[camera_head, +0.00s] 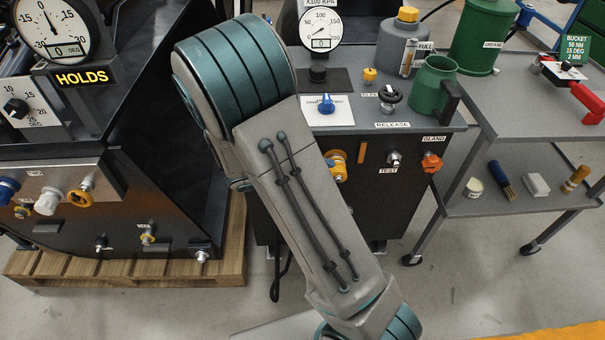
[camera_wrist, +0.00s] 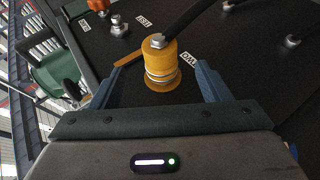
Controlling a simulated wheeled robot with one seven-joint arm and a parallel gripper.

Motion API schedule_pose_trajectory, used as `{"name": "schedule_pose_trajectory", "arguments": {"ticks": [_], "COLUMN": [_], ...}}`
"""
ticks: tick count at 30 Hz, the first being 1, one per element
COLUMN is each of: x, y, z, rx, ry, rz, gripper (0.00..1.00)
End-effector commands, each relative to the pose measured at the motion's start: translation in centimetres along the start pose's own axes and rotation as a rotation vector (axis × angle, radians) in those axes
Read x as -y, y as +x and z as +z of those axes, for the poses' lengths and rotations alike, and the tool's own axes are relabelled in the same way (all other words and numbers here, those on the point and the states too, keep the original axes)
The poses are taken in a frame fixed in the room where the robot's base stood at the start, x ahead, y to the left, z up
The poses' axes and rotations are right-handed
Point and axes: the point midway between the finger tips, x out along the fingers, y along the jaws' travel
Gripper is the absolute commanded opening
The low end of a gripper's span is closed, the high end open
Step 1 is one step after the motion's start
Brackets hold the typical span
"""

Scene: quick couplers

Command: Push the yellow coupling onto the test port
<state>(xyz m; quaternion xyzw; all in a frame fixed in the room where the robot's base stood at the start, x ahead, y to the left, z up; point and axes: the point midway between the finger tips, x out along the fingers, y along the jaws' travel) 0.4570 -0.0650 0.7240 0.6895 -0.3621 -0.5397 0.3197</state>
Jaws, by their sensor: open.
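The yellow coupling (camera_wrist: 163,72) sits on the dark panel in the wrist view, with a dark bar or hose running from its top. It also shows in the head view (camera_head: 337,168), partly behind my arm. My gripper (camera_wrist: 159,74) is open, with one blue finger on each side of the coupling and gaps between. The test port (camera_head: 394,158) is a bare metal fitting above the TEST label, right of the coupling in the head view. In the wrist view it appears as the metal stub (camera_wrist: 118,27) at upper left. My gripper is out of sight in the head view.
An orange-brown strip (camera_head: 362,151) lies between the coupling and the port. An orange knob (camera_head: 432,162) is right of the port. A cart (camera_head: 540,110) with a green jug (camera_head: 433,88) nearby stands at right. A pallet (camera_head: 130,268) is at left.

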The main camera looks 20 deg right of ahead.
Motion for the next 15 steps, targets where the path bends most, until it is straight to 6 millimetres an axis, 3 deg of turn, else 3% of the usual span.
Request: {"name": "schedule_pose_trajectory", "arguments": {"ticks": [6,15], "x": [0.1,0.1], "y": [4.4,7.8], "z": [0.1,0.0], "rx": [0.004,0.001], "ry": [-0.001,-0.001], "rz": [0.002,0.0], "gripper": [0.7,0.7]}}
